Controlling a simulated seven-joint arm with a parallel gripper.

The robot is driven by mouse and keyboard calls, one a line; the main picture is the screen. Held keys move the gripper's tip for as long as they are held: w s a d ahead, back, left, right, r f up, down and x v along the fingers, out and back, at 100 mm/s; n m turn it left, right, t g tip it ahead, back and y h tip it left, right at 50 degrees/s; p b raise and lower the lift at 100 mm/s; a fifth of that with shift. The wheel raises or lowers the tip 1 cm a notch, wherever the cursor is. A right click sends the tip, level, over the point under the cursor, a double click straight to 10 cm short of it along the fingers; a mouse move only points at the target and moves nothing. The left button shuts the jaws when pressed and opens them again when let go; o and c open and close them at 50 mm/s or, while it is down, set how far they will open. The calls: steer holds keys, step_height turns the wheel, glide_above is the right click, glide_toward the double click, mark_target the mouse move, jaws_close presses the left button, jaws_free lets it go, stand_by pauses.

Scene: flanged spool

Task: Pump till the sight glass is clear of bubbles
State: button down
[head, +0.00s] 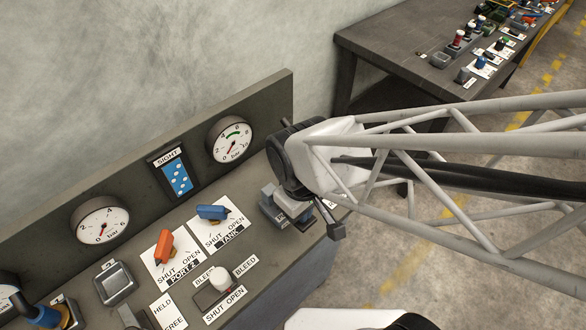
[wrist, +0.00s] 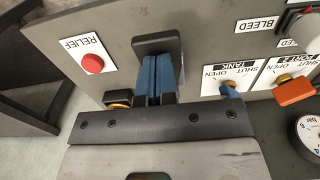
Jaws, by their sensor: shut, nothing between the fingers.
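The sight glass (head: 177,178) on the back panel is blue, with several white bubbles in it. A dark grey lever with a block-shaped end (head: 336,231) sticks out beside my wrist in the head view; I take it for the pump handle. In the wrist view a dark grey block (wrist: 156,42), probably the same handle end, sits right at the fingertips. My gripper (wrist: 158,74) is shut, its blue fingers side by side with nothing between them. Whether they touch the block I cannot tell. In the head view my wrist hides the fingers and part of the pump.
The blue TANK lever (head: 213,213), orange PORT 2 lever (head: 164,246) and BLEED slider (head: 219,280) stand left of my wrist. Two gauges (head: 101,220) (head: 229,140) flank the glass. A red RELIEF button (wrist: 92,63) is near my fingers. Another bench (head: 400,50) stands behind.

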steer(key=shift+r, duration=2.85)
steer(key=shift+w+d+r+m, duration=0.25)
steer(key=shift+d+r+m, duration=0.1)
steer(key=shift+d, duration=0.15)
steer(key=d+r+m+t, duration=0.1)
steer(key=d+r+m, duration=0.3)
steer(key=d, duration=0.4)
steer(key=d+r+m+t, duration=0.1)
steer(key=d+r+m, duration=0.3)
steer(key=d, duration=0.5)
steer(key=shift+w+r+t, duration=0.3)
steer(key=shift+w+r, duration=0.15)
steer(key=shift+r, duration=0.75)
steer(key=shift+a+m, duration=0.15)
steer(key=shift+m, duration=0.1)
